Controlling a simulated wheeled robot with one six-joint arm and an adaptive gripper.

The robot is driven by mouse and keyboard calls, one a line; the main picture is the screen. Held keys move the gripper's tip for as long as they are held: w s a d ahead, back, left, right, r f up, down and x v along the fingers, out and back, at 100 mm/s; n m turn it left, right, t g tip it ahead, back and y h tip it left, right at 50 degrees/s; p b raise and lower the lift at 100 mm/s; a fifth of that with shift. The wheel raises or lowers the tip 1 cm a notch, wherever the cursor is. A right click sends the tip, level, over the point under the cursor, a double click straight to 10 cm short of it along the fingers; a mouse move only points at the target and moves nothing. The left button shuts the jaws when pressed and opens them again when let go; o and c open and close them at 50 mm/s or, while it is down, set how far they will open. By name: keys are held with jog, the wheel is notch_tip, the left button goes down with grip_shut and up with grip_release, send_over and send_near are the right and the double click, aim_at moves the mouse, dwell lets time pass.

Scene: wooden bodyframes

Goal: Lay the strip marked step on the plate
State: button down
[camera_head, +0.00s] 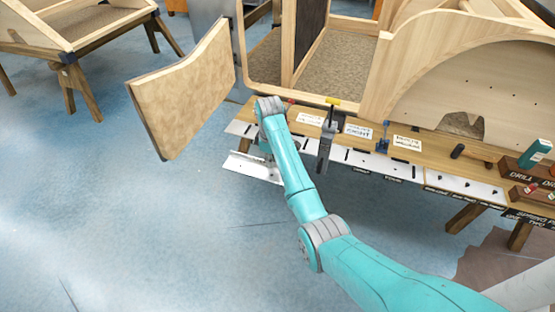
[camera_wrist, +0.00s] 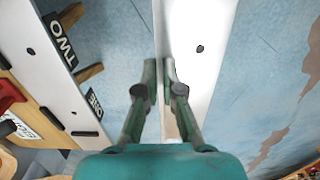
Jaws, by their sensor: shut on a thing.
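A long white metal strip (camera_head: 252,168) with a bent edge hangs in front of the bench's left end, above the floor. In the wrist view the strip (camera_wrist: 194,25) runs up the middle and shows a dark hole. My gripper (camera_wrist: 164,68) is shut on the strip's upright edge. In the head view my gripper (camera_head: 266,151) is partly hidden by my own arm. I cannot read a "step" mark on the strip. I cannot tell for sure which piece is the plate; a white plate-like band (camera_wrist: 62,90) lies along the bench edge beside labels reading ONE and TWO.
The wooden bench (camera_head: 420,148) holds paper cards, an upright dark clamp (camera_head: 326,142), a blue tool (camera_head: 383,137) and a green drill (camera_head: 535,153). A large wooden frame (camera_head: 340,50) stands behind. A loose wooden panel (camera_head: 190,88) stands at left. The blue floor at front left is clear.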

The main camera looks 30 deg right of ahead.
jog(key=shift+s+a+r, duration=0.2)
jog(key=shift+s+a, duration=0.1)
jog(key=shift+a, duration=0.2)
jog(key=shift+a+r, duration=0.1)
jog(key=shift+r, duration=0.2)
jog(key=shift+s+r, duration=0.1)
jog(key=shift+r, duration=2.4)
